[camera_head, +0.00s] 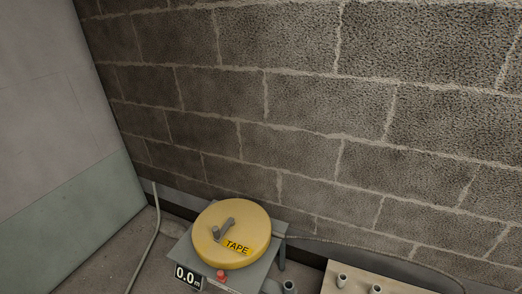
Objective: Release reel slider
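A yellow round reel (217,213) labelled TAPE lies flat on a grey stand (180,252) at the bottom centre of the view. A grey crank handle (224,229) sits on top of the reel. A small red knob (220,275) is at the stand's front edge, just below the reel; it may be the slider, but its position along any track is too small to tell. A display (187,279) left of the knob reads 0.0 m. My gripper is not in view.
A block wall (300,110) fills the back. A pale cable or conduit (147,240) runs down at the left. A tan board (355,272) with short grey pipe ends (376,289) is at the lower right. A thin line runs right from the reel along the wall's foot.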

